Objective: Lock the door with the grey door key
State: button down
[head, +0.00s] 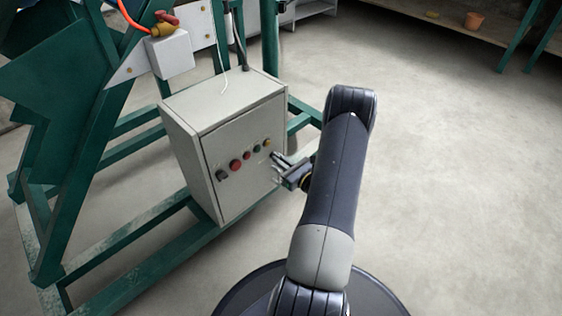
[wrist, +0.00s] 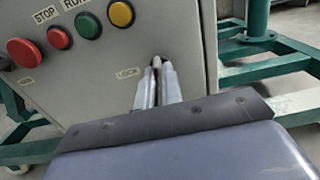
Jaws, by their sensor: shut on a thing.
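The door (head: 238,190) is the light grey front panel of the control box (head: 225,98), and it looks shut. In the wrist view the door (wrist: 100,80) has a LOCK label (wrist: 128,73) near its right edge. My gripper (head: 279,166) is at the right side of the door front. In the wrist view my gripper (wrist: 157,82) is shut, its fingertips at the door just right of that label. A small dark bit shows between the fingertips; the grey key is largely hidden there. I cannot tell how far it sits in the lock or how it is turned.
A black knob (head: 222,175) is at the door's left. Green frame beams (head: 130,250) surround the box. The floor (head: 450,180) to the right is clear.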

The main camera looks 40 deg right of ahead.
jog(key=c, duration=1.6)
grip_release()
jog(key=shift+o, duration=0.2)
jog(key=s+p, duration=0.3)
jog(key=s, duration=0.7)
jog(key=shift+s+d, duration=0.4)
jog(key=w+b, duration=0.3)
jog(key=w, duration=0.7)
jog(key=shift+w+a, duration=0.4)
jog(key=shift+s, duration=0.1)
